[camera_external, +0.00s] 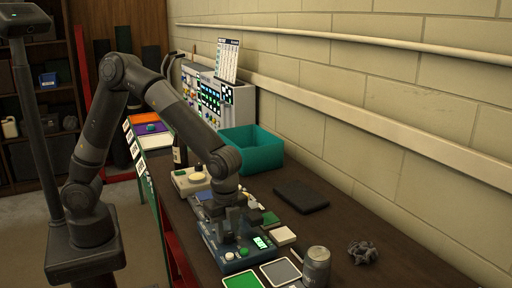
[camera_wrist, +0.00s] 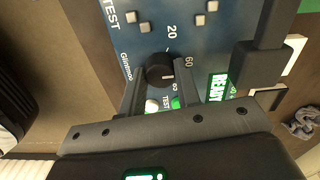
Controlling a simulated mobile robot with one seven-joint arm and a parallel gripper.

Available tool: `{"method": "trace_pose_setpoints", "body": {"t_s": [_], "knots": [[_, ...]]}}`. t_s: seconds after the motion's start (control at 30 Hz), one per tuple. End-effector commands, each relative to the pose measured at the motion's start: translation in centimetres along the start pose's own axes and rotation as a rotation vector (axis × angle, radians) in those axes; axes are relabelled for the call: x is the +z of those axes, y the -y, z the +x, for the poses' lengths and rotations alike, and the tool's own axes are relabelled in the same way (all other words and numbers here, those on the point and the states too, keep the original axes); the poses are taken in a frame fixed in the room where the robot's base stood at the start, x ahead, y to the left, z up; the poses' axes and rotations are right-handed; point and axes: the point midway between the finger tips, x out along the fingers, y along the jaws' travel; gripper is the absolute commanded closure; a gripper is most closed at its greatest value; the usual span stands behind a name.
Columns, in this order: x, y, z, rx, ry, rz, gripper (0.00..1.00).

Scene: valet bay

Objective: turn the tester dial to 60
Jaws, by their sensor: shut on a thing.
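The blue tester (camera_external: 213,250) lies on the bench under my gripper (camera_external: 235,230); its face fills the upper wrist view (camera_wrist: 190,38). The tester dial (camera_wrist: 160,70) is a round black knob with a light pointer mark at its right side, pointing roughly right. The printed 20 is above the dial and the 60 is to its right. Another number sits lower right, hard to read. My gripper (camera_wrist: 160,80) is shut on the dial, one finger on each side. In the external view my gripper hides the dial. A green READY display (camera_wrist: 218,88) is lit at the right.
A white button and a green button (camera_wrist: 175,103) sit below the dial. Green and grey square pads (camera_external: 281,272), a metal can (camera_external: 316,266) and crumpled material (camera_external: 362,252) lie nearby. A teal bin (camera_external: 262,150) and dark pad (camera_external: 301,196) are farther back. The wall bounds the right.

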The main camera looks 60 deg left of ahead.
Motion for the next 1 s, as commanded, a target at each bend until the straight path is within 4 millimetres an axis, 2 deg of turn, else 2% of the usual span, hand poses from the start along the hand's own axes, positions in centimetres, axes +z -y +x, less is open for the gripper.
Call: {"method": "trace_pose_setpoints", "body": {"t_s": [0.27,0.3,0.53,0.83,1.0], "knots": [[0.1,0.0,0.1,0.001,0.002,-0.001,0.93],[0.1,0.0,0.1,0.001,0.002,-0.001,0.68],[0.0,0.0,0.1,0.001,0.001,-0.001,0.5],[0.0,0.0,-0.2,0.0,0.0,-0.001,0.48],[0.0,0.1,-2.4,-0.004,-0.002,-0.001,0.48]]}}
